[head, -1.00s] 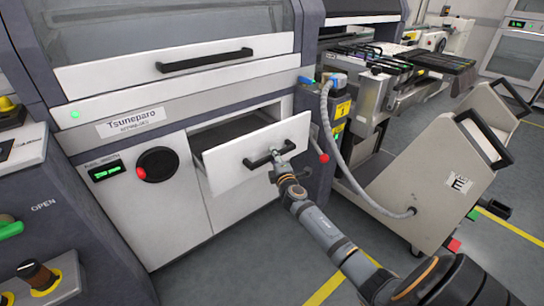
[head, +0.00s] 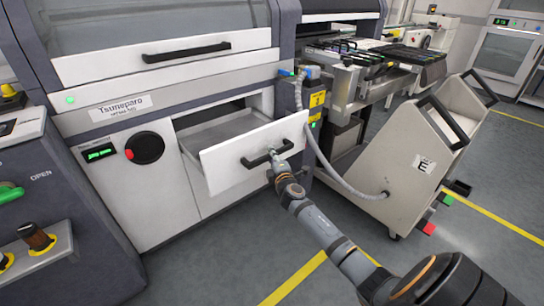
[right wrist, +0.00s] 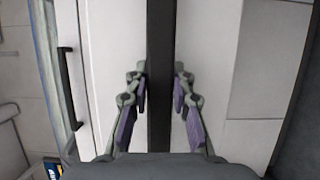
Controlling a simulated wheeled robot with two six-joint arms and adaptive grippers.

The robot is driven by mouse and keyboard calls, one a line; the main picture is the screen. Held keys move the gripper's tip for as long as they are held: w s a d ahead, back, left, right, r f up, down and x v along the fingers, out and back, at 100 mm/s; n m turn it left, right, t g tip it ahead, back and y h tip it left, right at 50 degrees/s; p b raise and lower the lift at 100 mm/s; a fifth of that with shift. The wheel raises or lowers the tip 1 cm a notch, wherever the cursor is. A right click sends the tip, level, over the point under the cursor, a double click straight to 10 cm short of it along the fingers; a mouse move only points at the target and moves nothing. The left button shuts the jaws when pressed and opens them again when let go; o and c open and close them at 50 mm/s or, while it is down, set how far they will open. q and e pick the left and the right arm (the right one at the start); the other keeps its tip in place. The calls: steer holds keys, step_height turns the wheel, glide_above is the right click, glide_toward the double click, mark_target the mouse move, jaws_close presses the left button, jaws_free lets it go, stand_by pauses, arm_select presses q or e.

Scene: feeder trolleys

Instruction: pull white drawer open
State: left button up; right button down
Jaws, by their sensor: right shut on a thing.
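The white drawer (head: 226,165) stands partly open in the lower front of the white and grey machine. Its inside (head: 222,131) shows as a gap behind the front panel. A black bar handle (head: 256,160) runs across the panel. My right gripper (head: 273,156) is at this handle, and its arm comes in from the lower right. In the right wrist view the dark handle bar (right wrist: 161,60) runs between the two fingers of my right gripper (right wrist: 160,88), which is shut on it. My left gripper is not in view.
The upper machine cover has its own black handle (head: 186,52). A red and black knob (head: 145,148) sits left of the drawer. A grey trolley (head: 405,165) and a hose (head: 335,170) stand to the right. The floor in front of the drawer is clear.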

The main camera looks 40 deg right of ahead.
steer(key=c, duration=1.2)
jaws_free()
steer(key=shift+o, duration=0.4)
steer(key=v, duration=1.2)
